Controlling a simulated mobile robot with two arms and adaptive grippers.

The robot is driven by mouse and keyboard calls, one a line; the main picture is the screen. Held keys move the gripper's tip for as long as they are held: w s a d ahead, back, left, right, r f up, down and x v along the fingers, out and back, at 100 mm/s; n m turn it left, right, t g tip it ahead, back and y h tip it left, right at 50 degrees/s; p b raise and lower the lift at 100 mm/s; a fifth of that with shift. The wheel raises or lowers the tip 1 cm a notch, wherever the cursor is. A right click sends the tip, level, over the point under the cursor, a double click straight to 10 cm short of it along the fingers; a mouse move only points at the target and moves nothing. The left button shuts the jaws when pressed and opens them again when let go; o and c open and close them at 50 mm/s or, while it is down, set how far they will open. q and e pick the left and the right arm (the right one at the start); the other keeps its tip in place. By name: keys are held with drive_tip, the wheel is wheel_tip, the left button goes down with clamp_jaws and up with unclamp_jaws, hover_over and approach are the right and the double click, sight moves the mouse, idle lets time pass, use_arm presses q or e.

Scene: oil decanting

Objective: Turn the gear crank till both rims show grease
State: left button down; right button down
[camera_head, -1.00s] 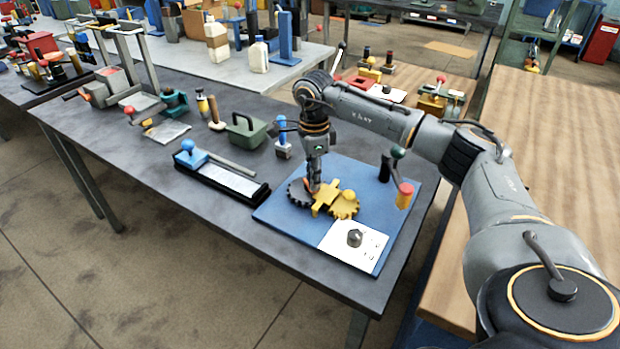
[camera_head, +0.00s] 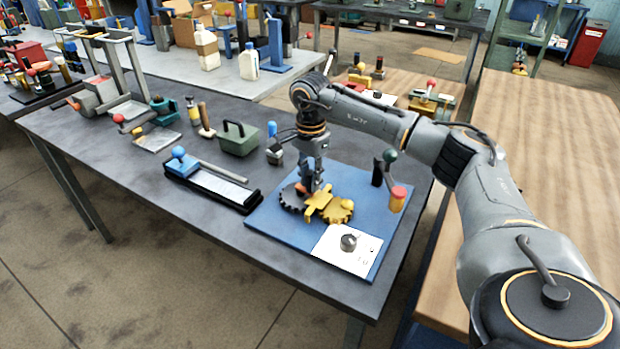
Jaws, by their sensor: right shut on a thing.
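A dark toothed gear (camera_head: 290,197) and a yellow gear (camera_head: 338,212) lie on a blue board (camera_head: 275,222), with a yellow block (camera_head: 318,200) between them. My right gripper (camera_head: 309,188) points down over the dark gear, shut on a small orange-red part (camera_head: 300,187), likely the crank's knob. The fingers partly hide this knob and the dark gear. Both gears are too small to tell whether grease is on their rims. My left gripper is not in view.
A white plate with a dark knob (camera_head: 348,242) sits at the board's front. A red-and-yellow handle (camera_head: 397,198) stands at its right side. The table's front left is clear.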

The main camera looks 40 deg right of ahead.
idle(0.3)
drive_tip(key=c, duration=1.1)
unclamp_jaws()
drive_tip(key=shift+c, duration=0.2)
drive_tip(key=shift+r, duration=0.2)
wheel_tip(320, 180, up, 12)
drive_tip(key=shift+f, duration=0.2)
drive_tip(key=shift+f, duration=0.1)
